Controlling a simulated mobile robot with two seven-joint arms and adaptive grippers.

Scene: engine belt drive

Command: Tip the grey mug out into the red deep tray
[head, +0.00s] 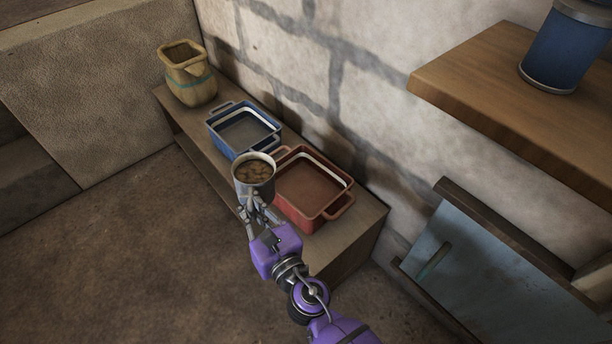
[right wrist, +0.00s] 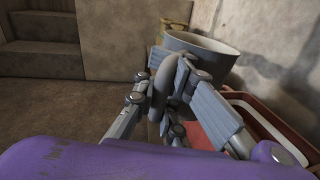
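The grey mug (head: 254,174) is upright, with brown lumpy contents showing in its open top. My right gripper (head: 254,208) is shut on the mug's handle, on the near side of the mug. In the right wrist view, the fingers (right wrist: 183,82) close around the handle, below the rim of the grey mug (right wrist: 205,50). The red deep tray (head: 312,188) lies just right of the mug and looks empty. Part of its rim shows in the right wrist view (right wrist: 268,120). My left gripper is out of view.
A blue tray (head: 243,130) and a tan jug with a green band (head: 190,77) stand farther along the low wooden bench (head: 350,229). A stone wall runs behind. At right, a wooden shelf (head: 510,85) holds a blue canister (head: 563,50). The floor at left is clear.

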